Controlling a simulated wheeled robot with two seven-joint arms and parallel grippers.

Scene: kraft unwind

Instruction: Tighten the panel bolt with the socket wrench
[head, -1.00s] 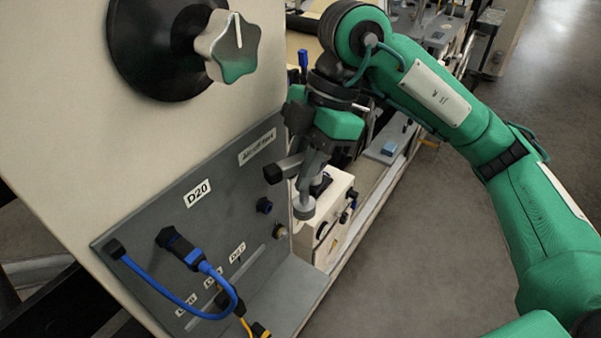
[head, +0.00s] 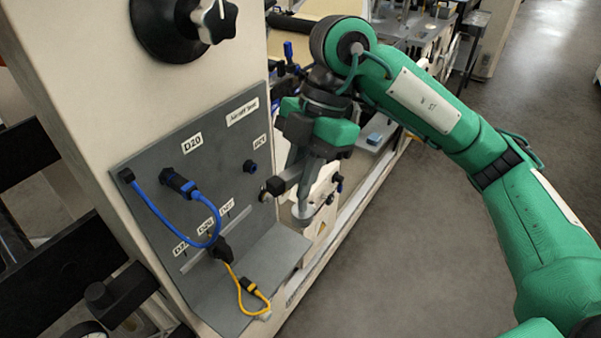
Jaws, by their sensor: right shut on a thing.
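My right gripper (head: 311,165) is in front of the grey panel (head: 215,152), pointing down, and is shut on the socket wrench. The wrench's dark socket end (head: 277,185) points left at the panel; a grey round end (head: 303,213) hangs below the gripper. The panel bolt (head: 264,196) is a small round piece at the panel's right edge, partly hidden by the socket end. The socket is at the bolt or touching it; I cannot tell whether it is seated. My left gripper is not in view.
A blue cable (head: 172,219) and a yellow cable (head: 234,280) hang on the panel's left and lower side. A star knob (head: 214,20) on a black disc sits above. A ledge (head: 270,270) juts out below. The floor at right is open.

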